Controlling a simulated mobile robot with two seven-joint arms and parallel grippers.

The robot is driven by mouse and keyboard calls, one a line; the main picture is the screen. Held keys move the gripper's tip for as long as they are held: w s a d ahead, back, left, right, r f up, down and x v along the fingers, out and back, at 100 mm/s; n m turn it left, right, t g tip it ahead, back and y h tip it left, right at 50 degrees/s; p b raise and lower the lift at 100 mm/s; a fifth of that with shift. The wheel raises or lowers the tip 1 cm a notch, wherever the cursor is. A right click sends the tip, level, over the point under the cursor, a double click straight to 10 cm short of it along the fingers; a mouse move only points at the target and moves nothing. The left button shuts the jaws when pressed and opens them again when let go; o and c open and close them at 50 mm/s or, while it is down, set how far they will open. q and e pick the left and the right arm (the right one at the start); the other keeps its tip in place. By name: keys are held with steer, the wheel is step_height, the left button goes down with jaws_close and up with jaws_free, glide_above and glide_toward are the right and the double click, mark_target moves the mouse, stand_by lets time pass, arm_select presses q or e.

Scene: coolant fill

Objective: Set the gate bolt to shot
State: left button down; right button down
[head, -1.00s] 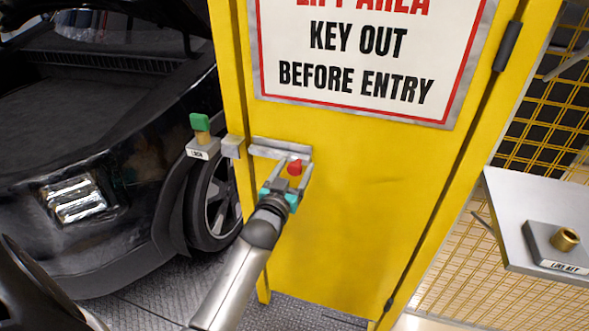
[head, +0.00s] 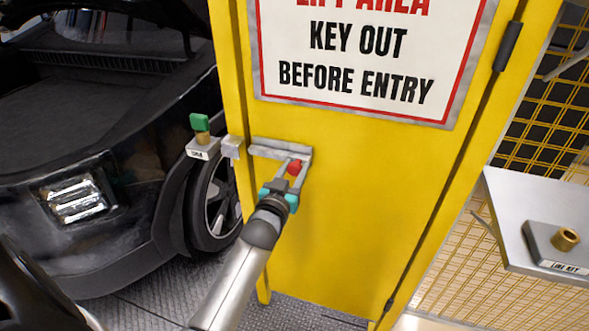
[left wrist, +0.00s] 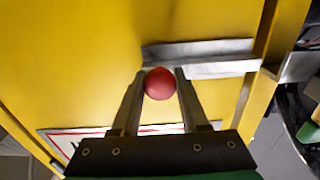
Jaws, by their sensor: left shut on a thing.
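The gate bolt (head: 266,150) is a grey metal bar and housing on the yellow gate (head: 355,190), with a red knob (head: 296,167) near its right end. The grey keeper (head: 232,147) is on the left, with a small gap seeming to show between it and the bolt. My left gripper (head: 292,168) is shut on the red knob. In the left wrist view the knob (left wrist: 160,83) sits between the fingertips, below the bar (left wrist: 205,57), and the keeper (left wrist: 298,67) is at the right. My right gripper is not in view.
A green-topped key (head: 200,123) stands in a labelled block left of the keeper. A black car (head: 100,200) is behind at the left. A grey shelf (head: 510,215) with a brass-socketed key block (head: 558,245) is at the right. The gate face around the bolt is clear.

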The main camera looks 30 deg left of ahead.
mark_target(278, 158)
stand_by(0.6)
arm_select(q)
steer(key=shift+s+a+p, duration=0.2)
steer(key=shift+a+p, duration=0.05)
steer(key=shift+a, duration=0.65)
steer(key=shift+s+a+p, duration=0.25)
steer(key=shift+a+p, duration=0.05)
steer(key=shift+a, duration=0.55)
steer(key=shift+s+a+p, duration=0.2)
steer(key=shift+a+p, duration=0.05)
steer(key=shift+a, duration=0.65)
steer(key=shift+c, duration=2.2)
jaws_free()
steer(key=shift+a, duration=0.1)
steer(key=shift+s+d, duration=0.25)
steer(key=shift+s, duration=0.35)
steer(key=p+v, duration=0.1)
steer(key=v, duration=1.3)
steer(key=shift+p, duration=0.4)
steer(key=shift+a+f, duration=0.1)
